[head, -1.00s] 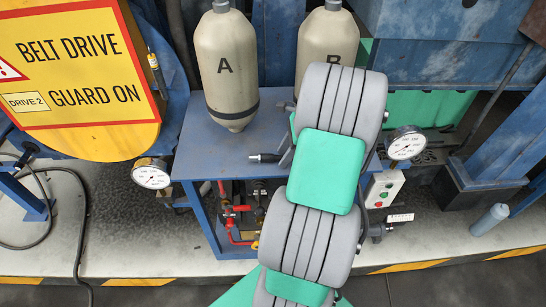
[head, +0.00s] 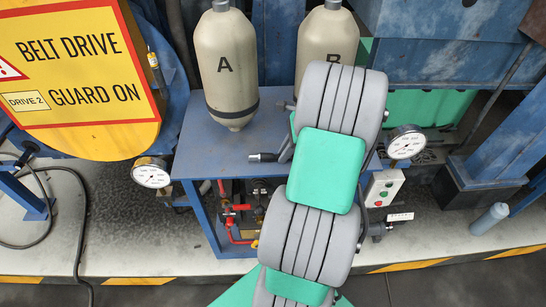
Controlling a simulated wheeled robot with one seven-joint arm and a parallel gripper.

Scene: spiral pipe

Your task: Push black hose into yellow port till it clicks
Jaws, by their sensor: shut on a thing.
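My grey and green arm reaches up the middle of the head view. My gripper (head: 286,151) shows only in part at the left of the arm's upper end, above the blue table. It is shut on the black hose (head: 267,157), whose dark end with a pale tip sticks out to the left, roughly level. The rest of the hose is hidden behind my arm. A small yellow fitting (head: 255,244) shows low beside the red pipes; I cannot tell whether it is the yellow port. The hose end is well above it in the picture and apart from it.
Tank A (head: 227,65) and tank B (head: 325,45) stand at the back of the blue table (head: 205,140). Red pipes (head: 237,225) lie beneath. Gauges stand at left (head: 151,173) and right (head: 406,142), with a button box (head: 384,188) below the right one.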

